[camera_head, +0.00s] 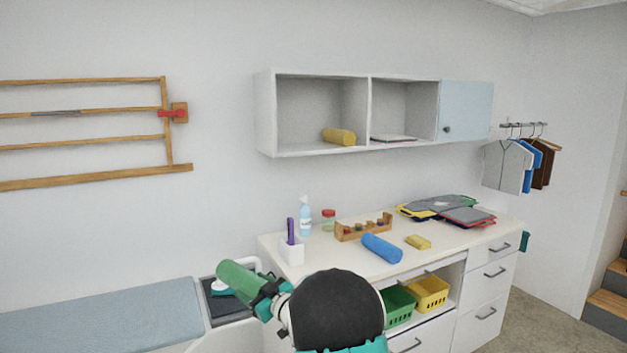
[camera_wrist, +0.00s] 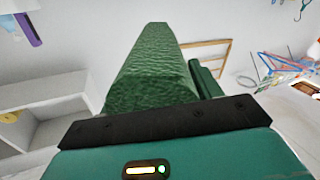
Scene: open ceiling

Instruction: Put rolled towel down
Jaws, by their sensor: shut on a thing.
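A green rolled towel (camera_head: 241,278) is held in my gripper (camera_head: 270,294), in front of the counter's left end. The towel also shows in the wrist view (camera_wrist: 152,78), where it rises from behind the dark edge of my gripper (camera_wrist: 165,118). My gripper is shut on the towel near its right end, and the towel appears raised. A blue rolled towel (camera_head: 381,248) lies on the white counter (camera_head: 330,258). A yellow rolled towel (camera_head: 339,136) lies in the left compartment of the wall shelf (camera_head: 264,115).
Green (camera_head: 398,306) and yellow baskets (camera_head: 431,293) sit below. A blue-grey padded bench (camera_head: 100,318) is at left.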

